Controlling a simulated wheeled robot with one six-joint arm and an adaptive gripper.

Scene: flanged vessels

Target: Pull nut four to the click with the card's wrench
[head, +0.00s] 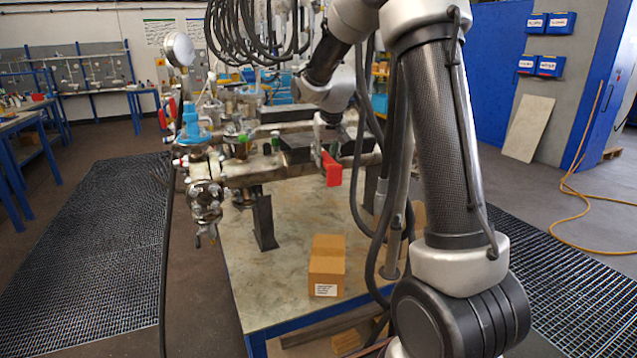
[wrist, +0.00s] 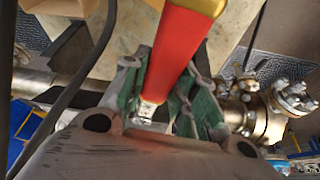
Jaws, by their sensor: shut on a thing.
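My gripper (wrist: 157,88) is shut on a red handle with a yellow end (wrist: 180,48), which I take to be the wrench. A short bright metal part shows at the handle's near end, between the green finger pads. In the head view the red handle (head: 331,170) hangs below my wrist, beside the horizontal pipe. A flanged vessel fitting with several bolts (wrist: 265,110) is right of my gripper in the wrist view. A bolted flange (head: 206,195) is also at the rig's left end in the head view. Nut four and the card cannot be made out.
A cardboard box (head: 326,265) stands on the worktable (head: 285,300) in front of the pipe rig. Dark hoses hang close to my arm. A blue valve (head: 193,122) and a round gauge (head: 179,49) rise at the rig's left. Floor grating (head: 95,250) lies clear at left.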

